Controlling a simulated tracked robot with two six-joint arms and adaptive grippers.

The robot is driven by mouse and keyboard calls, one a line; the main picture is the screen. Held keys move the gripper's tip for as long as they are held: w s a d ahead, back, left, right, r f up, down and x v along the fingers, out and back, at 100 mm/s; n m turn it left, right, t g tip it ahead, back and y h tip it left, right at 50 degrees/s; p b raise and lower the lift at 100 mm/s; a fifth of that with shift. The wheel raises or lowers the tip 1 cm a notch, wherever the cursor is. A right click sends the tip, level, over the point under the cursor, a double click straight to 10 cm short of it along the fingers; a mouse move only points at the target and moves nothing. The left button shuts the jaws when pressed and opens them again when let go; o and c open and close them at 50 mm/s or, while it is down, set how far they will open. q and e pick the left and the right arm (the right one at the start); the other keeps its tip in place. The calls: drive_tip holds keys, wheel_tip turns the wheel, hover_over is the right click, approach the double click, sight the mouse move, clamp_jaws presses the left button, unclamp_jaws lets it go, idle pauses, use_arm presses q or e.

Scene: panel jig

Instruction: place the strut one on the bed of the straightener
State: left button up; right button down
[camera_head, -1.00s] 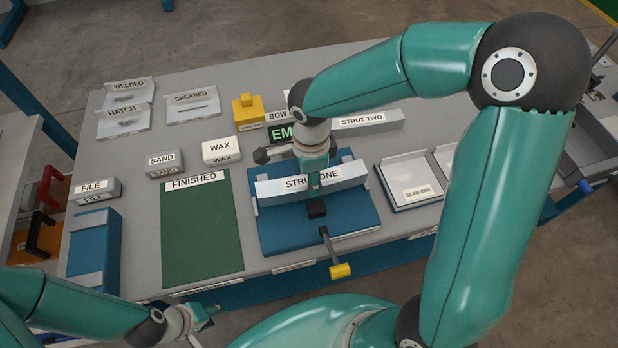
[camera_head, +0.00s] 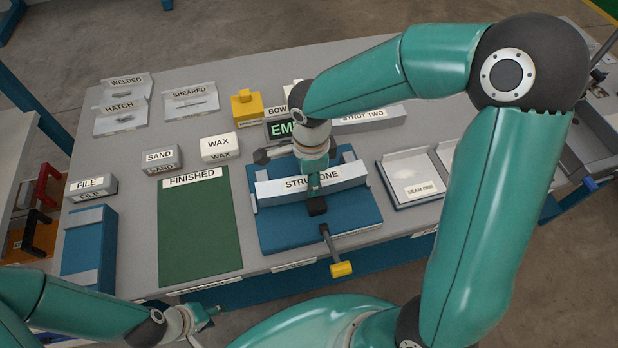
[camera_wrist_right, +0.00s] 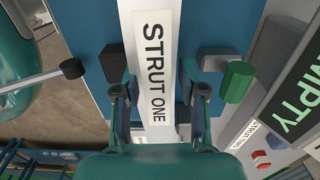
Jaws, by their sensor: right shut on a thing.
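Strut one (camera_head: 344,176) is a light grey bar with a "STRUT ONE" label. It lies across the blue bed of the straightener (camera_head: 270,236), seemingly resting on it, though contact underneath is hidden. My right gripper (camera_head: 314,186) comes down over its middle. In the right wrist view the fingers (camera_wrist_right: 158,98) stand on both sides of strut one (camera_wrist_right: 152,60), shut on it. The straightener has a screw handle with a yellow end (camera_head: 341,269) at its front. My left gripper (camera_head: 205,322) is low at the front, off the table; its fingers are too small to judge.
Strut two (camera_head: 368,118) lies behind the straightener. A green "FINISHED" mat (camera_head: 200,235) is to the left. Sand (camera_head: 162,160), wax (camera_head: 220,148) and file (camera_head: 92,188) blocks stand around it. A dark "EMPTY" display (camera_wrist_right: 305,85) stands near the gripper. Grey trays (camera_head: 410,180) are at right.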

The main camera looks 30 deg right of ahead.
drive_tip(key=c, duration=0.7)
unclamp_jaws()
drive_tip(key=shift+s, duration=0.1)
drive_tip(key=shift+o, duration=0.2)
drive_tip(key=shift+r+p, duration=0.75)
drive_tip(key=shift+p, duration=0.25)
wheel_tip(320, 180, up, 12)
drive_tip(key=shift+f, duration=0.15)
